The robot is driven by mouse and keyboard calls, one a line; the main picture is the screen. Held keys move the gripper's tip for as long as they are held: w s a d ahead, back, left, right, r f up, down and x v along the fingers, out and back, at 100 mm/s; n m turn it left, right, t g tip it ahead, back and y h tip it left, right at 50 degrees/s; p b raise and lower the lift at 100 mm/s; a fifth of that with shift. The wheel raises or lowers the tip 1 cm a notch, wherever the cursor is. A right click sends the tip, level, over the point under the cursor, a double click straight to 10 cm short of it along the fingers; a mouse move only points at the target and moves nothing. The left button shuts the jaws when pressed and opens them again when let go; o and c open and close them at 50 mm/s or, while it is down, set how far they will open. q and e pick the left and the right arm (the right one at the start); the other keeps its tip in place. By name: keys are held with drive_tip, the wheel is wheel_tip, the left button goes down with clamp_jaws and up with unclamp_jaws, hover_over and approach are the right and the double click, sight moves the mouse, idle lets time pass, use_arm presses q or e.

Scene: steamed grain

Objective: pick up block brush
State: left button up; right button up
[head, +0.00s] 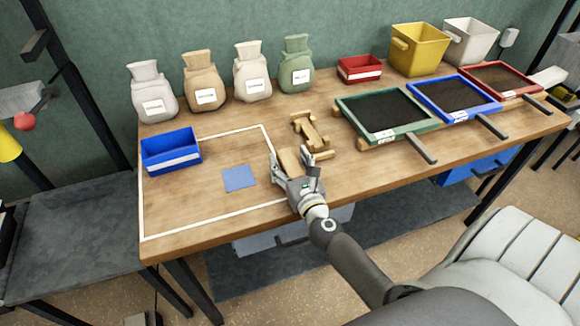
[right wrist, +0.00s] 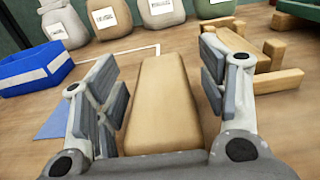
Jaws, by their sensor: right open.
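The block brush, a plain tan wooden block with rounded edges (head: 289,161), lies on the wooden table in the head view, near the white taped outline. In the right wrist view the block brush (right wrist: 163,100) runs lengthwise between the fingers. My right gripper (head: 291,157) is open around it, with one finger on each side; it also shows in the right wrist view (right wrist: 163,82). Narrow gaps seem to show between the block and the finger pads. No bristles are visible. My left gripper is not in view.
A wooden frame piece (head: 309,129) lies just behind, with small wooden bars beside it. A blue square (head: 239,178) and a blue bin (head: 171,152) are to the left. Several sacks stand at the back. A green-framed tray (head: 352,123) is to the right. The front left table is clear.

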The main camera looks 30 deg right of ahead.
drive_tip(key=shift+w, duration=0.2)
drive_tip(key=c, duration=1.2)
drive_tip(key=shift+o, duration=0.2)
drive_tip(key=shift+r, duration=0.2)
